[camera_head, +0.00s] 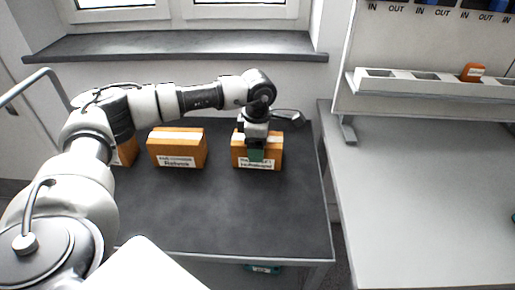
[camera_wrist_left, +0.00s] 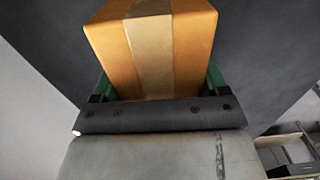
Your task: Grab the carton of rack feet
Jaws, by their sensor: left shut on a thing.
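An orange-brown carton (camera_head: 272,150) with a white label stands toward the right end of the dark table (camera_head: 220,215). Its label is partly covered by my gripper and too small to read surely. My left gripper (camera_head: 257,153) reaches it from above with green fingers and is shut on it. In the left wrist view, the carton (camera_wrist_left: 195,45), with a pale tape strip, sits between the green fingers (camera_wrist_left: 158,88). I cannot tell whether it is lifted off the table. My right gripper is not in view.
Another labelled carton (camera_head: 178,147) stands to the left, and a third carton (camera_head: 127,152) is partly hidden behind my arm. The table front is clear. A grey table (camera_head: 430,190) with a shelf of bins (camera_head: 425,82) is at right. A windowsill (camera_head: 180,46) runs behind.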

